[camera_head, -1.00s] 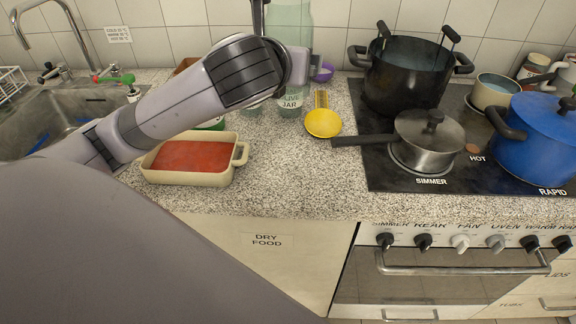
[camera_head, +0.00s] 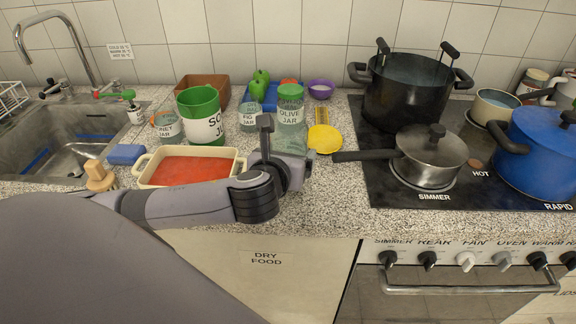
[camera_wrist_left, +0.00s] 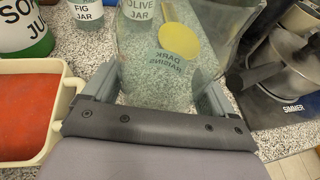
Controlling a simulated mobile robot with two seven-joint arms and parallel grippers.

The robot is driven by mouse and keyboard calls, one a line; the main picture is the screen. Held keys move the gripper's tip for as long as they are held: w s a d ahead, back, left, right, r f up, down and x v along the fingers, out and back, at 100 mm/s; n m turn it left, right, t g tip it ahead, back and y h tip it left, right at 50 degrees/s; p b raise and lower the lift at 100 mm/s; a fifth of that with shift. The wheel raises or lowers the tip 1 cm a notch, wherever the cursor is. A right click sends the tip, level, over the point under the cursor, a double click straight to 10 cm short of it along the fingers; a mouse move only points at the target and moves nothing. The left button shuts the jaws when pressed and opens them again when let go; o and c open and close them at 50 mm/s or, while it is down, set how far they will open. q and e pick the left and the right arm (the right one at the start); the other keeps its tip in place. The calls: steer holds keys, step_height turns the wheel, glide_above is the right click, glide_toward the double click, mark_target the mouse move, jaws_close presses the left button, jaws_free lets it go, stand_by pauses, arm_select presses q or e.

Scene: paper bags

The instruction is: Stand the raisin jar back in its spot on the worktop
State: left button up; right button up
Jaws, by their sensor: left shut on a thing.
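The raisin jar (camera_wrist_left: 160,75) is clear glass, looks empty, and fills the middle of the left wrist view. Its "DARK RAISINS" lettering reads reversed. My left gripper (camera_wrist_left: 158,98) is shut on it, with a finger at each side. In the head view the gripper (camera_head: 284,152) is low over the worktop (camera_head: 330,190), in front of the olive jar (camera_head: 290,104). The raisin jar is hard to make out there, and I cannot tell whether its base touches the worktop. My right gripper is not in view.
A baking dish (camera_head: 241,166) with red contents is left of the gripper. A yellow spoon rest (camera_head: 325,139) lies close right, then the hob (camera_head: 400,198) with pans. The front worktop strip is clear.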

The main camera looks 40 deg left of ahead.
arm_select(q)
steer(key=shift+f, duration=1.4)
steer(key=shift+f, duration=0.1)
steer(key=o, duration=1.3)
